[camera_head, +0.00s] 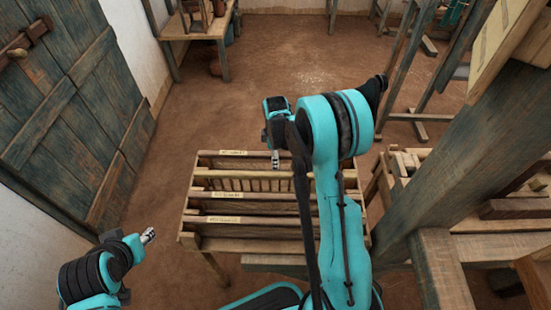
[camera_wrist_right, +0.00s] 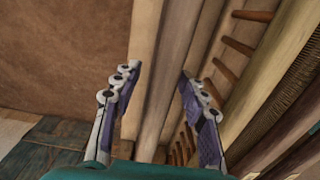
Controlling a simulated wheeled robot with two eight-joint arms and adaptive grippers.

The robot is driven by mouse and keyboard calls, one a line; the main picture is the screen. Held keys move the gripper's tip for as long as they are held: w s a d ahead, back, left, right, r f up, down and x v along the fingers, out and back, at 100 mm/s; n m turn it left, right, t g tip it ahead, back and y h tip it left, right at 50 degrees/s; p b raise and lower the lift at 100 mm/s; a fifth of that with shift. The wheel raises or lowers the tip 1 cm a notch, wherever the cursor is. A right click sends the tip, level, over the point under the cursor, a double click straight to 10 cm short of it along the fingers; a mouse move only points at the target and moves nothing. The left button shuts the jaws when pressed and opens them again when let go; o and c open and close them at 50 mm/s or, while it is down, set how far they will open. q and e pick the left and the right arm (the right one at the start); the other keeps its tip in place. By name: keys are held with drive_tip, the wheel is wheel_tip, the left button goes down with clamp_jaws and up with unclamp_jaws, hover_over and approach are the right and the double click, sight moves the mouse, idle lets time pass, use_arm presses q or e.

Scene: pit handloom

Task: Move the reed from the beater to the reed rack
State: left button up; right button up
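The reed rack (camera_head: 215,244) stands in the middle of the head view, a low wooden stand with several parallel rails and pale labels. My right gripper (camera_head: 276,160) hangs over its back part, partly hidden behind my arm. In the right wrist view the gripper (camera_wrist_right: 159,76) is open, its fingers apart on either side of pale wooden bars (camera_wrist_right: 165,50). I cannot tell whether a bar is the reed's edge or a rack rail. A dense dark comb strip, like a reed (camera_wrist_right: 285,105), shows at the right there. My left gripper (camera_head: 148,236) is low at left, away from the rack.
The wooden loom frame (camera_head: 425,160) fills the right side; I cannot make out the beater. A plank door (camera_head: 70,105) is at the left and a small table (camera_head: 195,28) at the back. The brown floor (camera_head: 210,110) between door and rack is clear.

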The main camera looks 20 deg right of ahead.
wheel_tip(320, 180, up, 12)
wheel_tip(320, 180, up, 7)
drive_tip(key=p, duration=0.5)
idle(0.6)
